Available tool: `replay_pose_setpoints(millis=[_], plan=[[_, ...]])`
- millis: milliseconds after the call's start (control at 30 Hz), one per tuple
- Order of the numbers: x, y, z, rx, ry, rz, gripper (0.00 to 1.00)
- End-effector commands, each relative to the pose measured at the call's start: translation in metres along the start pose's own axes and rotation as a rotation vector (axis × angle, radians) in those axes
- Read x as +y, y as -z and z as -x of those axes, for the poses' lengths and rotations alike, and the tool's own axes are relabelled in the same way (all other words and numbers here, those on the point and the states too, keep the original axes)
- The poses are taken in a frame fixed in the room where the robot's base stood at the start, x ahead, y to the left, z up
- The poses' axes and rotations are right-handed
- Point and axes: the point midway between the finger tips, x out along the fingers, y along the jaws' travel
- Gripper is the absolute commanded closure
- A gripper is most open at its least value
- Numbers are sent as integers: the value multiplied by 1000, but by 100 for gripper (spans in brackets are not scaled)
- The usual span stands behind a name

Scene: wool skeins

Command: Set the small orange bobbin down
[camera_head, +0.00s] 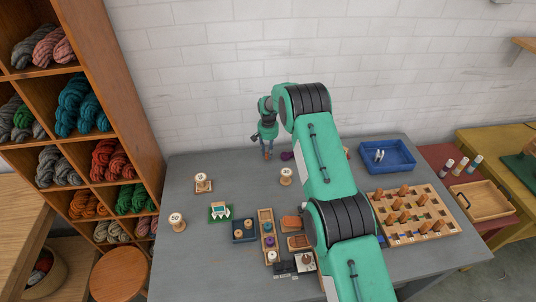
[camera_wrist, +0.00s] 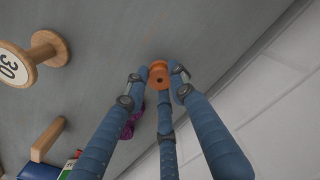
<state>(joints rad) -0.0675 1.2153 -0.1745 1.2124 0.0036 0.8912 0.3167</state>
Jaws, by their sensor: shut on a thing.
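In the wrist view the small orange bobbin (camera_wrist: 158,72) sits between the blue fingertips of my gripper (camera_wrist: 159,82), which is shut on it. The bobbin's end with a dark centre hole faces the camera. In the head view my gripper (camera_head: 267,152) points down over the back part of the grey table (camera_head: 200,255), near the wall. The orange bobbin is a tiny spot (camera_head: 267,157) at its fingertips there. I cannot tell whether the bobbin touches the table.
A wooden spool marked 30 (camera_wrist: 48,48) stands near my gripper. A purple item (camera_head: 287,156) lies just right of it. A blue tray (camera_head: 388,156) and a peg board (camera_head: 413,215) are to the right. Bare table lies left of my gripper.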

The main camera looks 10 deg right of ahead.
Motion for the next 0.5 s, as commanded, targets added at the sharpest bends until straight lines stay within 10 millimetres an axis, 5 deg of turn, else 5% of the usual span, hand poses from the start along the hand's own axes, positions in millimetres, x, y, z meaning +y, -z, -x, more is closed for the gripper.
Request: replay_pose_setpoints(millis=[500], plan=[[0, 0, -12, 1, 0, 0, 90]])
